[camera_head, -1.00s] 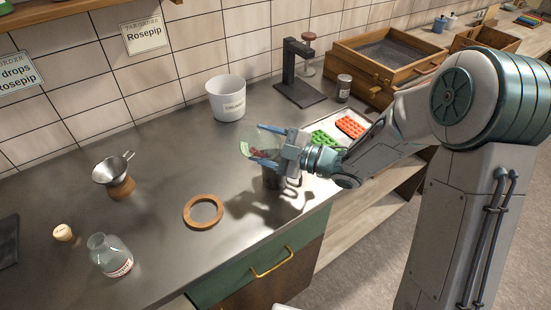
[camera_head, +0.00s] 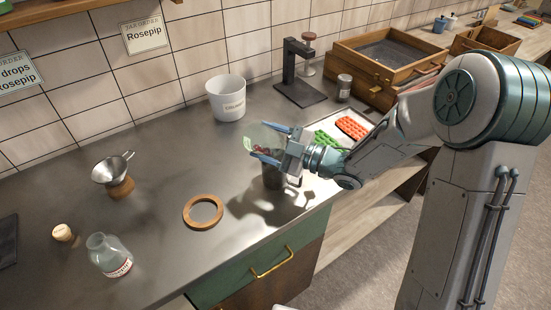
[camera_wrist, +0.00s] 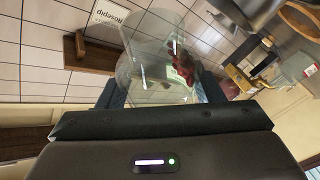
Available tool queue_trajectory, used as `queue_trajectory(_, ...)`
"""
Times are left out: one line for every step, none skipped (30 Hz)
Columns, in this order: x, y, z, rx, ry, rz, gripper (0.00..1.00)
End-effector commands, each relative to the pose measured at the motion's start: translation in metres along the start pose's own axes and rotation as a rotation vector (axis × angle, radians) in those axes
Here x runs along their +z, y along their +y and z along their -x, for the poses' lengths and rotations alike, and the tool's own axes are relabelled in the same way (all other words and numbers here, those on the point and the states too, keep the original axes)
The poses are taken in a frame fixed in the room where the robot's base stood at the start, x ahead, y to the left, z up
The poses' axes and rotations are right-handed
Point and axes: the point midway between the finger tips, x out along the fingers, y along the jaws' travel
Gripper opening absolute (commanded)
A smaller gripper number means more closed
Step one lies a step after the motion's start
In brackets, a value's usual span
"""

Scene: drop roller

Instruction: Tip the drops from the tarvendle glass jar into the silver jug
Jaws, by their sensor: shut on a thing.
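My gripper (camera_head: 277,142) is shut on a clear glass jar (camera_head: 258,132), which it holds tilted above the counter. Red drops (camera_head: 261,150) lie inside the jar. In the wrist view the jar (camera_wrist: 150,50) stands between the fingers, with the red drops (camera_wrist: 182,62) gathered along its right side. The silver jug (camera_head: 273,179) stands on the counter just below my gripper, its upper part hidden by the gripper and jar. I cannot tell whether any drops are in the jug.
A white canister (camera_head: 227,99) stands behind. A wooden ring (camera_head: 203,213), a funnel (camera_head: 112,170) on a wooden stand and a labelled bottle (camera_head: 109,255) are to the left. A tray with green and red moulds (camera_head: 352,127) lies right, near my arm.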

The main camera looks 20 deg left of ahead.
Motion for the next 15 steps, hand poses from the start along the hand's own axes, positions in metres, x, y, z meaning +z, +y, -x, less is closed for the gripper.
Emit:
queue_trajectory(0.0001,0.0006,0.0002,0.003,0.003,-0.005,0.32)
queue_trajectory(0.0002,0.0009,0.0003,0.005,0.005,-0.009,0.32)
queue_trajectory(0.0002,0.0012,0.0004,0.006,0.006,-0.014,0.32)
queue_trajectory(0.0003,0.0014,0.0005,0.008,0.008,-0.018,0.32)
queue_trajectory(0.0003,0.0017,0.0006,0.009,0.009,-0.021,0.32)
queue_trajectory(0.0003,0.0020,0.0008,0.011,0.011,-0.025,0.32)
queue_trajectory(0.0004,0.0022,0.0008,0.012,0.013,-0.028,0.32)
queue_trajectory(0.0004,0.0025,0.0010,0.014,0.014,-0.032,0.32)
queue_trajectory(0.0004,0.0028,0.0011,0.015,0.017,-0.036,0.32)
queue_trajectory(0.0004,0.0030,0.0012,0.017,0.018,-0.039,0.32)
queue_trajectory(0.0004,0.0033,0.0013,0.018,0.020,-0.043,0.32)
queue_trajectory(0.0005,0.0035,0.0014,0.020,0.022,-0.048,0.32)
queue_trajectory(0.0005,0.0037,0.0015,0.022,0.024,-0.052,0.32)
queue_trajectory(0.0006,0.0039,0.0016,0.023,0.025,-0.055,0.32)
queue_trajectory(0.0006,0.0042,0.0018,0.025,0.028,-0.060,0.32)
